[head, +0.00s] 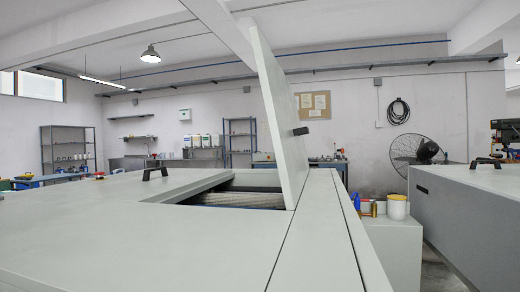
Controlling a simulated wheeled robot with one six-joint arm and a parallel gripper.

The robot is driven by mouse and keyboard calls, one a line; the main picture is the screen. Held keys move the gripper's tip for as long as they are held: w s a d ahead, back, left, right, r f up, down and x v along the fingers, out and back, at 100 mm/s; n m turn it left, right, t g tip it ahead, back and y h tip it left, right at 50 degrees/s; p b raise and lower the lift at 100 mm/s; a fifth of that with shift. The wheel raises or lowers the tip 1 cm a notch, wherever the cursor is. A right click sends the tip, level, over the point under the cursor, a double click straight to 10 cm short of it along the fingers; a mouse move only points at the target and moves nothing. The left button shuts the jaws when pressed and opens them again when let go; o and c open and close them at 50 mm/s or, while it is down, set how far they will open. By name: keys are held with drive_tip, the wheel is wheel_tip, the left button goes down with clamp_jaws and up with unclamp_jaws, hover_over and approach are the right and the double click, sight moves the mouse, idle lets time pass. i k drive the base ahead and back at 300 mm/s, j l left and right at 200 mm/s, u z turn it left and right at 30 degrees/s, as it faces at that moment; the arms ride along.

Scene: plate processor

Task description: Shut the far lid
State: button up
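A grey-green lid (278,120) stands raised and nearly upright, hinged along its lower right edge on top of the plate processor (150,240). A black handle (300,131) sticks out from the right face of the lid. Below and left of it is an open bay (240,196) with rollers inside. A second black handle (155,174) sits on a flat panel further left. My gripper is not in view.
The flat machine top fills the foreground and is clear. A second grey machine (470,215) stands at the right. Between them are a white bucket (397,207) and a blue bottle (356,201). A fan (418,150), shelves (68,150) and benches line the back wall.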

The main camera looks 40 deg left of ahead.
sight(287, 132)
drive_tip(key=i+l+u, duration=0.3)
drive_tip(key=u, duration=0.15)
drive_tip(key=i+l+u, duration=0.2)
drive_tip(key=l+u, duration=0.25)
drive_tip(key=i+l+u, duration=0.15)
drive_tip(key=l+u, duration=0.2)
drive_tip(key=u, duration=0.15)
